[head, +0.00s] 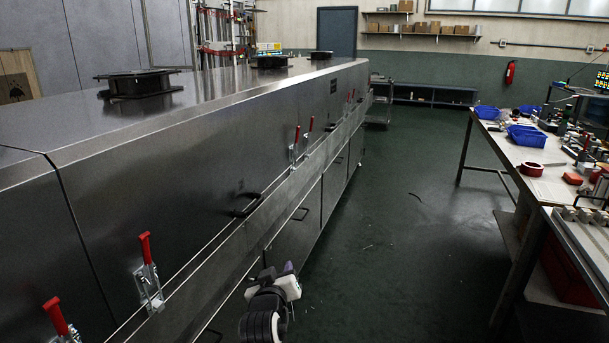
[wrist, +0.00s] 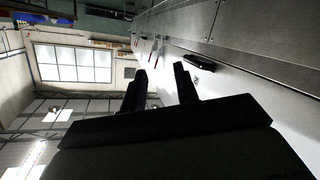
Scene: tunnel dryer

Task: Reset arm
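My gripper (head: 278,272) shows at the bottom centre of the head view, beside the front face of the steel tunnel dryer (head: 215,155). In the wrist view my gripper (wrist: 161,70) has its two dark fingers apart, with nothing visible between them. The wrist view is turned on its side, with the dryer (wrist: 262,35) at the upper right. A black handle (wrist: 199,63) on the dryer shows just beyond the right finger. In the head view I cannot make out the fingers clearly.
Red-handled toggle clamps (head: 147,262) line the dryer's front edge, with a black handle (head: 246,204) between them. A workbench (head: 505,150) with blue bins (head: 527,135) and tools stands at the right. The green floor (head: 400,220) between is mostly clear, with small debris.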

